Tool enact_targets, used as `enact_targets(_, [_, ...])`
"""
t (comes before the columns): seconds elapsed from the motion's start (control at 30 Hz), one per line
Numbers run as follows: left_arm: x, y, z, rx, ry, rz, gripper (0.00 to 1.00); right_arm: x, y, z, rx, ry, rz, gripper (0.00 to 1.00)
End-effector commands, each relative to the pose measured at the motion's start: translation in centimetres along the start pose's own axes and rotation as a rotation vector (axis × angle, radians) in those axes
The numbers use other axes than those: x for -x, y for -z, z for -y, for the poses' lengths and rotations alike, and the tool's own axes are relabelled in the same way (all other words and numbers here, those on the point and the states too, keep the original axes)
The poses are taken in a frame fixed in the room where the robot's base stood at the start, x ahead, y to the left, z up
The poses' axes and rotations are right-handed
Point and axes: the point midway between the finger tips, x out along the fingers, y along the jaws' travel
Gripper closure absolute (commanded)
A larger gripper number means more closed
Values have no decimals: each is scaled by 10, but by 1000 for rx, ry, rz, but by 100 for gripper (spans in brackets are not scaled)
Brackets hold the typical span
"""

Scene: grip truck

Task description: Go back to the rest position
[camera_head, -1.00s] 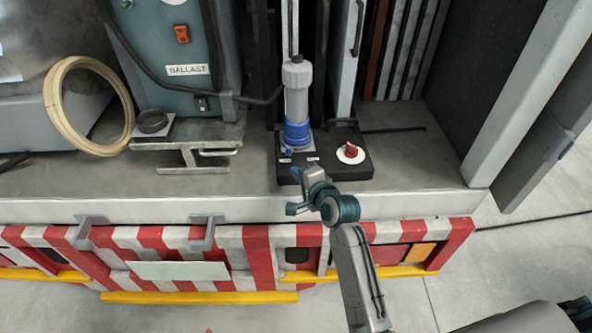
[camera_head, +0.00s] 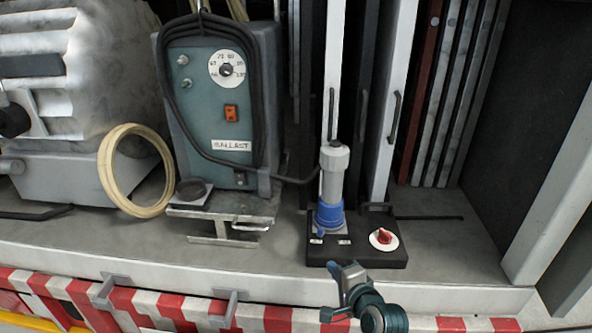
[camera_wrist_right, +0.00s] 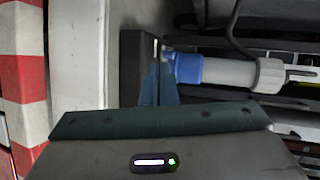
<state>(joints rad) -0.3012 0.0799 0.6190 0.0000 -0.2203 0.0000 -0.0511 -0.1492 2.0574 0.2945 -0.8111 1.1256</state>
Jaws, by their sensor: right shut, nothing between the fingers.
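My right gripper (camera_head: 338,286) is a teal gripper low in the head view, just in front of the truck bed's edge. It is shut and empty, and appears below the black base plate (camera_head: 345,255) in the picture. In the right wrist view its closed fingers (camera_wrist_right: 158,85) point toward the base plate and the grey and blue cylinder (camera_head: 332,188). The cylinder stands upright on the base plate and also shows in the wrist view (camera_wrist_right: 225,72). I cannot tell the exact gap between fingers and plate. My left gripper is not in view.
A red knob on a white disc (camera_head: 384,238) sits on the base plate's right side. A teal ballast box (camera_head: 215,105) and a cream ring (camera_head: 108,185) stand to the left. A pale post (camera_head: 560,200) rises at right. Red and white striped panels (camera_head: 180,312) line the truck front.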

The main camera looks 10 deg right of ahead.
Motion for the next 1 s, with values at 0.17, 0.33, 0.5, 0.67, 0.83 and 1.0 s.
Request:
enact_targets(0.17, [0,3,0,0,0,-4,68,33,5,-46,222,-148,14,100])
enact_targets(0.33, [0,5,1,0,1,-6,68,110,13,-119,653,-434,116,100])
enact_targets(0.5, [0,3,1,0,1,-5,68,171,19,-158,936,-624,245,100])
enact_targets(0.67, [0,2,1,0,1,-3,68,217,24,-179,1124,-750,365,100])
enact_targets(0.83, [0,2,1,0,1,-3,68,262,28,-194,1283,-857,498,100])
enact_targets(1.0, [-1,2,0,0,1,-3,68,273,33,-215,1354,-912,578,100])
